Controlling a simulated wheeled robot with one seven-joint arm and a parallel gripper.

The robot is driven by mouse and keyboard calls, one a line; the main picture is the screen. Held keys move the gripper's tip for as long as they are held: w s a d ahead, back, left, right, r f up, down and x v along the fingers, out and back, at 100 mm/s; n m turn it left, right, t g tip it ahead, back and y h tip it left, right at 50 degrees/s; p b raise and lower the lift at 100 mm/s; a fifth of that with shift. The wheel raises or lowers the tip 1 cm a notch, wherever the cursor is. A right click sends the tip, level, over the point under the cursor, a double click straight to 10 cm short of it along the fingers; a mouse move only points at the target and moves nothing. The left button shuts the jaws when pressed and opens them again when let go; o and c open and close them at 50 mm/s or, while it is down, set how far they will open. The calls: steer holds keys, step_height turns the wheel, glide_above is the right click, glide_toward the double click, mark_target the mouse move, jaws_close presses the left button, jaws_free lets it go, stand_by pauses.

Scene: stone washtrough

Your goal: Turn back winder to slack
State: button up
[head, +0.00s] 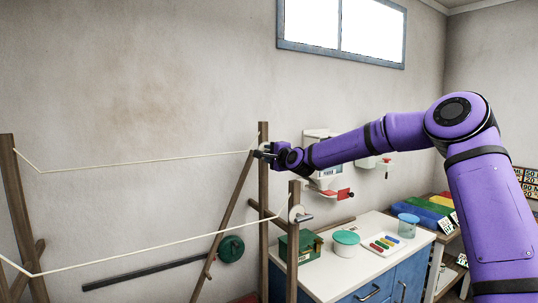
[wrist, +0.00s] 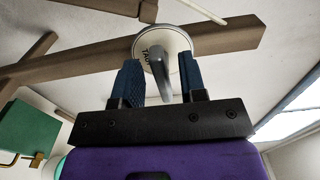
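The back winder is a white disc (wrist: 170,42) with dark lettering and a grey lever handle (wrist: 163,75), on a wooden post in the wrist view. My gripper (wrist: 160,68) is open, with one blue-padded finger on each side of the handle and a gap showing on both sides. In the head view my gripper (head: 262,153) is at the rear wooden post (head: 263,200) and largely hides that winder. A pale line (head: 140,163) runs from there to the left post, dipping near its left end.
A second winder (head: 297,214) with a grey handle sits on the nearer post, with its own line (head: 140,256). A white-topped blue cabinet (head: 345,270) with tubs stands to the right. A green box (head: 303,246) is close behind the nearer post.

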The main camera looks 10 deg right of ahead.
steer(key=v, duration=1)
steer(key=s+a+f+n+g+h, duration=0.1)
steer(key=s+a+f+n+g, duration=0.25)
steer(key=s, duration=0.25)
steer(key=s+a+f+n+g+h, duration=0.1)
steer(key=s+a+f+n+g, duration=0.1)
steer(key=s+n, duration=0.3)
steer(key=s+d+r+n+g+h, duration=0.1)
steer(key=s+d+n+g, duration=0.1)
steer(key=s, duration=1.1)
steer(key=s+d+r+n+g+h, duration=0.1)
steer(key=s+d, duration=0.3)
steer(key=s, duration=1)
steer(key=s+d+n+g+h, duration=0.1)
steer(key=s+d+n+g, duration=0.2)
steer(key=s, duration=1)
steer(key=shift+s+d+r+h, duration=0.3)
steer(key=shift+s+r, duration=0.1)
steer(key=shift+g, duration=0.25)
